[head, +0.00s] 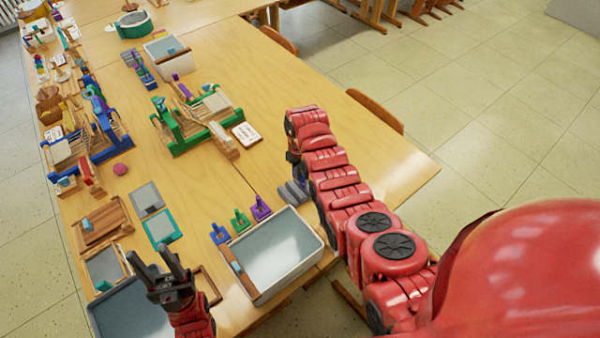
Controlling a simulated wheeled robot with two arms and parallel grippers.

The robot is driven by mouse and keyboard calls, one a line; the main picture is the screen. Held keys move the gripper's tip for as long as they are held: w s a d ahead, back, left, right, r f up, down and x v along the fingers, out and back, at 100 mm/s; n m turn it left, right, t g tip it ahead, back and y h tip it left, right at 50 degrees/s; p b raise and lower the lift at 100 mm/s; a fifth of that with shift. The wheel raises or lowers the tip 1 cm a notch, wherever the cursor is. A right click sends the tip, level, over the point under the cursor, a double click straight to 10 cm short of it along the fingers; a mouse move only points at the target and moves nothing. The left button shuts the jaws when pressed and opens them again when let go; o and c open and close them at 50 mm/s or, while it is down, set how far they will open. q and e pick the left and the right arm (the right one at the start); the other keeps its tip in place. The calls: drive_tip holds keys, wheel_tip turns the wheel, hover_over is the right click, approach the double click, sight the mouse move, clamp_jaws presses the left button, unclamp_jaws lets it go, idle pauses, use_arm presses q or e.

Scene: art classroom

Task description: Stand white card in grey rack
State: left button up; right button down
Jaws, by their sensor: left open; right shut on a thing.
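A small white card (246,133) with dark marks lies on the table, right of the green wooden frame. A grey slotted piece (293,192), which looks like the grey rack, sits behind the white-rimmed tray, beside my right arm. My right gripper (293,158) is mostly hidden by its own red arm, above the table near that grey piece. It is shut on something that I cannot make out. My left gripper (149,254) is open and empty, its dark fingers apart, over the front left of the table near a grey-blue tray.
The white-rimmed tray (275,257) stands at the front edge. Purple (261,209), green (240,220) and blue (220,234) holders line up beside it. Green (180,140) and blue (108,145) frames crowd the left. The table between the green frame and holders is clear.

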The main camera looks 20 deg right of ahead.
sight(300, 183)
drive_tip(key=shift+f, duration=0.1)
idle(0.3)
drive_tip(key=shift+f+b, duration=0.6)
drive_tip(key=shift+f, duration=0.1)
idle(0.9)
drive_tip(key=shift+f+b, duration=0.8)
drive_tip(key=shift+b, duration=0.05)
drive_tip(key=shift+f+b, duration=0.7)
idle(0.8)
idle(0.3)
drive_tip(key=c, duration=0.9)
unclamp_jaws()
